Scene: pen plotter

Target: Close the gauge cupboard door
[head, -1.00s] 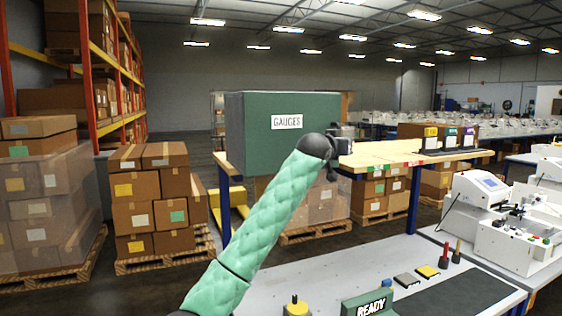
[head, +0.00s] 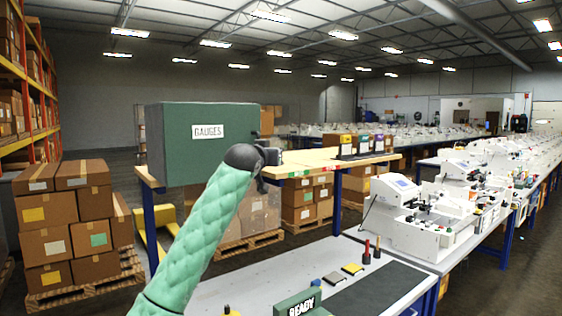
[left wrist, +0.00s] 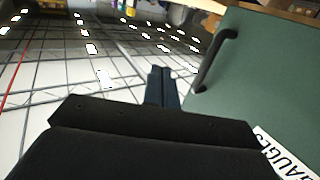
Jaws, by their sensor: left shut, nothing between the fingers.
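The gauge cupboard (head: 175,150) is a dark green box with a white GAUGES label, standing on the left end of a wooden-topped bench. Its door (head: 225,155) carries the label; the left wrist view shows the green door panel (left wrist: 265,75) with a dark bar handle (left wrist: 213,62) near its edge. I cannot tell whether the door is fully shut. My left gripper (head: 272,157) is by the lower right of the door in the head view. In the left wrist view its fingers (left wrist: 162,85) are shut and empty, beside the handle and seemingly apart from it. My right gripper is out of view.
The wooden bench top (head: 315,166) extends right of the cupboard, with small coloured-label boxes (head: 355,143) on it. Stacked cartons (head: 70,215) stand at left.

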